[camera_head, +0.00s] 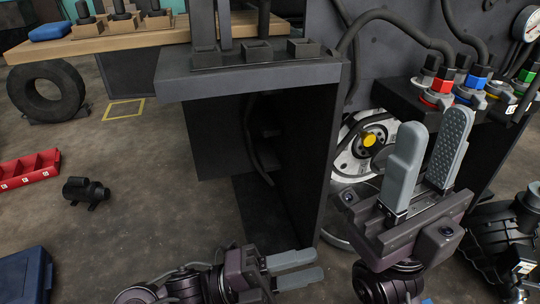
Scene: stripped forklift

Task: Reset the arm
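My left gripper (318,263) is low in the head view, at the bottom centre, with its two grey fingers pointing right. A narrow dark gap shows between the fingers, and nothing is between them. My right gripper (434,130) is at the right, with its grey fingers pointing up and clearly spread apart. It is open and empty. It stands in front of the dark machine panel and the round white part. Parts of both arms show below the grippers, and the rest is out of view.
A dark grey bench (250,77) stands ahead, and a wooden table (90,45) is behind at the left. A red bin (30,170), black motor (86,191) and tire (47,92) lie on the floor.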

